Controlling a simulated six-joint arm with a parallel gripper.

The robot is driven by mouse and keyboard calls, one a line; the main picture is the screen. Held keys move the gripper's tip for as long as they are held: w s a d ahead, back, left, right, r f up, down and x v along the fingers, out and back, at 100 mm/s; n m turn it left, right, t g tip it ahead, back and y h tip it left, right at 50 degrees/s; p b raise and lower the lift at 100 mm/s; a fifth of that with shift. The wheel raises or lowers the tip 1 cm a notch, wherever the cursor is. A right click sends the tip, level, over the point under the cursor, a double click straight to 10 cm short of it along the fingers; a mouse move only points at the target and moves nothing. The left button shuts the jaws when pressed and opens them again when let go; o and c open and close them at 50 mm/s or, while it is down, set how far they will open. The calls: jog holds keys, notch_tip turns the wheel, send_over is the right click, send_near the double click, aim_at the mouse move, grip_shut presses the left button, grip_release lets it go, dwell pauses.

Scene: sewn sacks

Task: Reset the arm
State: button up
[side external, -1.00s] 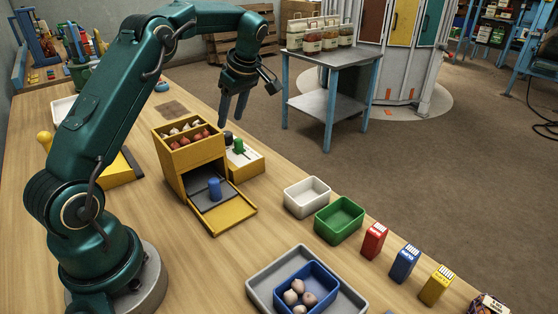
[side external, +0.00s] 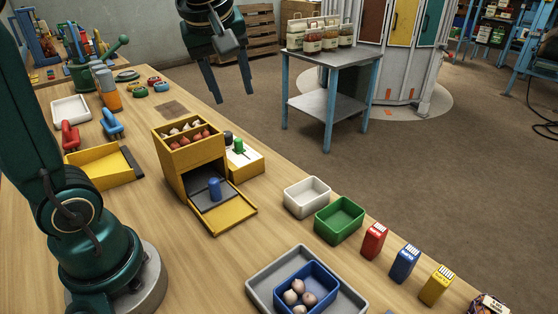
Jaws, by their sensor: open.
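My gripper (side external: 232,98) is at the top of the side external view, above the back of the wooden table (side external: 150,245). Its two dark fingers point down, spread apart, with nothing between them. The gripper hangs clear of the objects on the table. My upper arm is cut off by the top and left edges of the picture.
A yellow box (side external: 192,185) with bulbs on top and a blue peg (side external: 214,187) in its lower opening stands mid-table. A white bin (side external: 307,197), a green bin (side external: 340,219) and a grey tray (side external: 262,285) holding a blue bin (side external: 325,298) lie to the right.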

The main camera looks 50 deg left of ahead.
jog(key=s+d+f+m+h, duration=0.1)
jog(key=s+d+f+m, duration=0.2)
jog(key=s+d+m, duration=0.1)
jog(key=s+d+f+m+t+h, duration=0.1)
jog(key=s+d+f+m+h, duration=0.1)
jog(key=s+d+f+m, duration=0.2)
jog(key=shift+s+d+f+m+t, duration=0.4)
jog(key=shift+s+m, duration=1.25)
jog(key=shift+m, duration=1.05)
jog(key=shift+r, duration=0.1)
